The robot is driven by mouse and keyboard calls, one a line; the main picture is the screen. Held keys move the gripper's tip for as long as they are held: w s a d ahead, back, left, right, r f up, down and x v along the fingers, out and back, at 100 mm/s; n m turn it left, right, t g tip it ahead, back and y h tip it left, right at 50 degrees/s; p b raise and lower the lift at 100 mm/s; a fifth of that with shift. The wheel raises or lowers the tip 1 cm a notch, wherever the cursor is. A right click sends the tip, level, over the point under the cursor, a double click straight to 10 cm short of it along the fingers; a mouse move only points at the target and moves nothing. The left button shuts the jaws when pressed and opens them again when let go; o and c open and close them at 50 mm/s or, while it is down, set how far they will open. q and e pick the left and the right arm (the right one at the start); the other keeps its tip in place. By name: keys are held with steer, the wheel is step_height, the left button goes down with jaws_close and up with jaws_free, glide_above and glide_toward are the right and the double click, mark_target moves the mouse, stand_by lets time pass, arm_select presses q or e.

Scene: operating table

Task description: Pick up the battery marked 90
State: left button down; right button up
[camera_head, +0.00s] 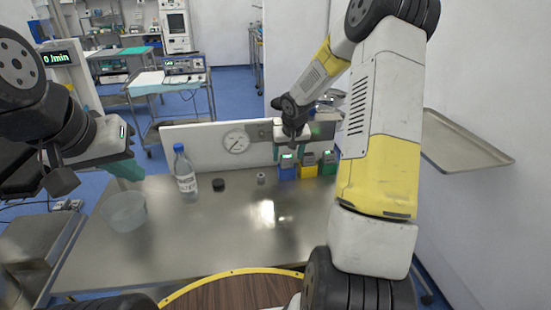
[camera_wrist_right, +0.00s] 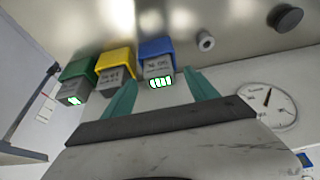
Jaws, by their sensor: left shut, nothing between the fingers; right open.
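Three grey batteries sit in coloured holders at the back of the metal table (camera_head: 220,235). In the right wrist view they are the battery in the blue holder (camera_wrist_right: 158,68), the one in the yellow holder (camera_wrist_right: 113,80) and the one in the green holder (camera_wrist_right: 78,90). Their printed markings are too blurred to read. The blue holder's battery shows several lit green bars. My left gripper (camera_head: 128,168) is shut and empty at the left, above a clear bowl.
The clear bowl (camera_head: 125,212) and a labelled bottle (camera_head: 185,173) stand on the left of the table. A black cap (camera_head: 218,185) and a small metal cylinder (camera_head: 261,178) lie near its middle. A white panel with a gauge (camera_head: 236,141) stands behind. The front middle is clear.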

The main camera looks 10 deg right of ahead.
steer(key=shift+x, duration=0.85)
jaws_close()
steer(key=shift+r, duration=0.1)
steer(key=shift+r, duration=0.1)
